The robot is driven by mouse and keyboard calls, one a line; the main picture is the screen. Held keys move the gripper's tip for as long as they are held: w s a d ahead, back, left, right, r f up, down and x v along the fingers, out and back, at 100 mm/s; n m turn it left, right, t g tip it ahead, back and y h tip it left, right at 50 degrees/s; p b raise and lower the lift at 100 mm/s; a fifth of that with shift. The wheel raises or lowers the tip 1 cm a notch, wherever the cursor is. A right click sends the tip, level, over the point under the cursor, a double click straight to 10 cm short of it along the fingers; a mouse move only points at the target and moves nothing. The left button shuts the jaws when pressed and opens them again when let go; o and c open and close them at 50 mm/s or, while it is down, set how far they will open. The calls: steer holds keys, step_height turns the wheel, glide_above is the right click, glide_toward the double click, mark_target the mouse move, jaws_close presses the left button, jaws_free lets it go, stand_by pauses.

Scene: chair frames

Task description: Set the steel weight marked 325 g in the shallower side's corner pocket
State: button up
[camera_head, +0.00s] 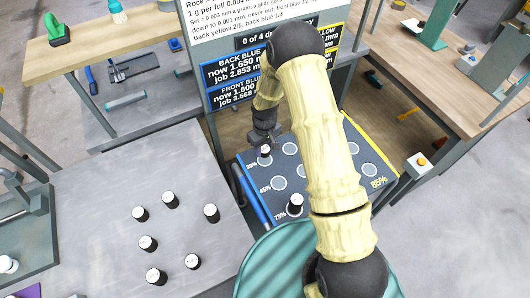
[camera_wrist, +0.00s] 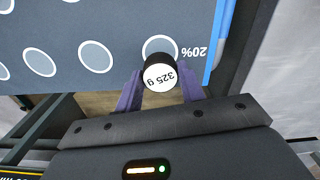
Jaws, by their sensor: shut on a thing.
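The steel weight marked 325 g (camera_wrist: 160,72) is dark with a white top and sits between the two purple fingers of my gripper (camera_wrist: 160,88). In the wrist view it overlaps the edge of the round pocket (camera_wrist: 161,47) beside the 20% label. Whether it is above the board or touching it, I cannot tell. In the head view, my gripper (camera_head: 264,149) is at the upper left corner of the blue-grey pocket board (camera_head: 318,190). The board has a blue left edge and a yellow right edge. The display (camera_head: 233,76) reads back blue 1.650 and front blue 1.600.
Another white-topped weight (camera_head: 296,201) stands on the board near the 75% label. Several more stand on the grey table (camera_head: 100,190) to the left, one of them being this weight (camera_head: 211,212). My arm covers part of the board and display. A button box (camera_head: 419,164) is at right.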

mark_target(266, 160)
steer(key=shift+f+p, duration=0.6)
steer(key=shift+f, duration=1.45)
steer(key=shift+s+f+b, duration=0.3)
steer(key=shift+f+b, duration=0.35)
steer(key=shift+f, duration=0.05)
jaws_close()
steer(key=o, duration=1.2)
jaws_free()
steer(key=shift+w+d, duration=0.15)
steer(key=shift+w, duration=0.1)
steer(key=shift+r, duration=0.2)
